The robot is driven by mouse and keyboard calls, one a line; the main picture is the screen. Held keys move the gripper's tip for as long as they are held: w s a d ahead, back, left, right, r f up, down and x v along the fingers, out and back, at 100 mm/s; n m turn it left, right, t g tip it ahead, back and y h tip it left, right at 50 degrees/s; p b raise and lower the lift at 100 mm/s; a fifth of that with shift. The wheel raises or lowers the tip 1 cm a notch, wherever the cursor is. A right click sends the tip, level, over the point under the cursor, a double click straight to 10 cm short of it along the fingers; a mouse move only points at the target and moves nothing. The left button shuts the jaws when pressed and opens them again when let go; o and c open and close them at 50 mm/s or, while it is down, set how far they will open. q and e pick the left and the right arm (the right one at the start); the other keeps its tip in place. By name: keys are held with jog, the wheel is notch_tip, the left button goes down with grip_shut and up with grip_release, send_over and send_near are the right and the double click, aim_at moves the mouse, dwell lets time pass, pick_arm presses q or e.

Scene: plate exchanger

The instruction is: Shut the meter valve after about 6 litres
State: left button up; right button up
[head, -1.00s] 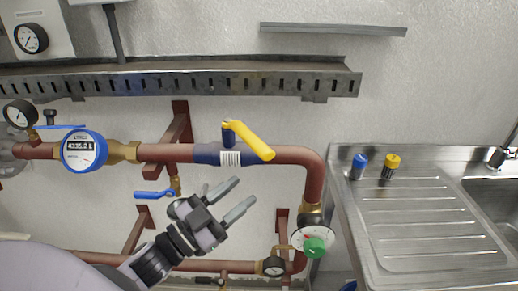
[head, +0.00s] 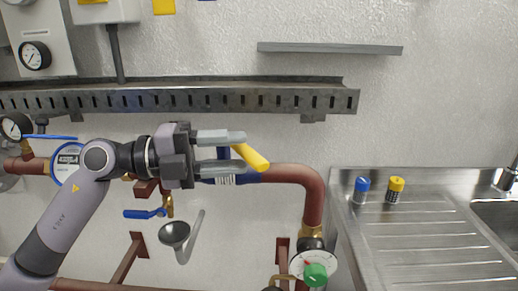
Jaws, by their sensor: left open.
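The yellow valve handle (head: 253,158) slants down to the right in front of the copper pipe, above the blue valve body. Its pivot end is hidden behind my gripper. My left gripper (head: 243,152) is open, its two fingers pointing right. The handle shows between and just beyond the fingertips; I cannot tell whether they touch it. The round blue-rimmed meter (head: 66,160) is at the left, partly covered by my left arm, and its figures cannot be read. My right gripper is not in view.
A slotted metal tray (head: 200,101) runs along the wall above the pipe. A blue lever (head: 144,214) and a grey funnel (head: 175,233) are below it. A steel sink top (head: 425,225) stands at right.

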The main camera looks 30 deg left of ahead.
aim_at(257, 152)
pick_arm(q)
jog(key=shift+p+x, duration=0.6)
jog(key=shift+x, duration=1.8)
jog(key=shift+a, duration=0.1)
grip_shut()
